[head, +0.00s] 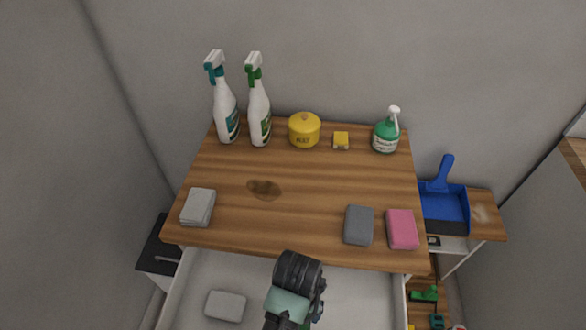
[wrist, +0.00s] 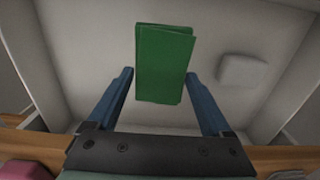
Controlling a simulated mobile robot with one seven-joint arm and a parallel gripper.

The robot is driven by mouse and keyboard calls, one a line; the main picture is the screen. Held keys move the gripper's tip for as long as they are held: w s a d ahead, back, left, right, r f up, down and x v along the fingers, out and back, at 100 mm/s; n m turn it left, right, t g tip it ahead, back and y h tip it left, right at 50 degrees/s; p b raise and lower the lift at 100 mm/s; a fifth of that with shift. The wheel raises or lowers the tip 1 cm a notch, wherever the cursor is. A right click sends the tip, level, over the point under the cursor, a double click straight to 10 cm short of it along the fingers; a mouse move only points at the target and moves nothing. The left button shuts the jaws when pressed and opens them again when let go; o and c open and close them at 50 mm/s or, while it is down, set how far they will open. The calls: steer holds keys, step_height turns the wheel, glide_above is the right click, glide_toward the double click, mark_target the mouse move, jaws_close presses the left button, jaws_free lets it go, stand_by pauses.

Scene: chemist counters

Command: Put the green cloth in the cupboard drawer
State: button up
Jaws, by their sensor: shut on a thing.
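The green cloth (wrist: 163,62) is a folded block between the two blue fingers of my gripper (wrist: 160,75) in the wrist view. My gripper is shut on it and holds it over the open white drawer (wrist: 85,45). In the head view the drawer (head: 350,290) is pulled out below the wooden top, and my arm hides most of the cloth. How far the cloth is above the drawer floor I cannot tell.
A pale folded cloth (head: 226,306) lies in the drawer's left part. On the wooden top (head: 300,215) are a light grey cloth (head: 198,207), a dark grey cloth (head: 359,225), a pink cloth (head: 402,229), spray bottles (head: 259,115) and a yellow pot (head: 304,131).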

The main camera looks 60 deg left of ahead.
step_height(320, 180, down, 10)
steer(key=shift+b, duration=0.5)
steer(key=o, duration=1)
step_height(320, 180, up, 12)
steer(key=shift+r+p, duration=0.1)
steer(key=shift+p, duration=0.75)
